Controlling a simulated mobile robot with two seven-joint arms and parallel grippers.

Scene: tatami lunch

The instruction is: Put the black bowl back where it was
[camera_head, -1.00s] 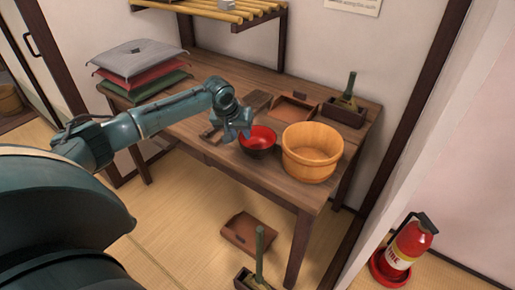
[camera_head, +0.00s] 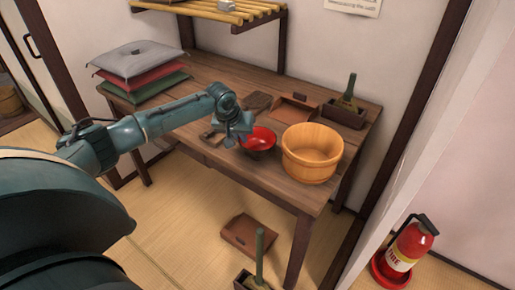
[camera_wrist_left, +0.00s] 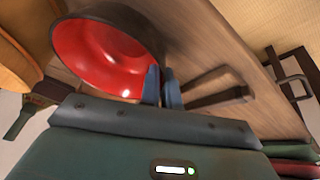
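The black bowl (camera_head: 258,139), red inside, is at the front of the wooden table, just left of the wooden tub. It is tilted, with its red inside turned toward the head camera. My left gripper (camera_head: 241,133) is at the bowl's left rim. In the left wrist view the two blue fingers (camera_wrist_left: 162,87) are close together at the rim of the bowl (camera_wrist_left: 108,55), seemingly shut on it. Whether the bowl's base still touches the table is hard to tell. My right gripper is not in view.
The wooden tub (camera_head: 311,153) stands close to the bowl's right. Behind are a brown tray (camera_head: 293,111) and a dark box with a green-handled tool (camera_head: 345,112). Stacked cushions (camera_head: 139,65) lie at the table's left end. A slatted shelf (camera_head: 225,11) hangs above the back.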

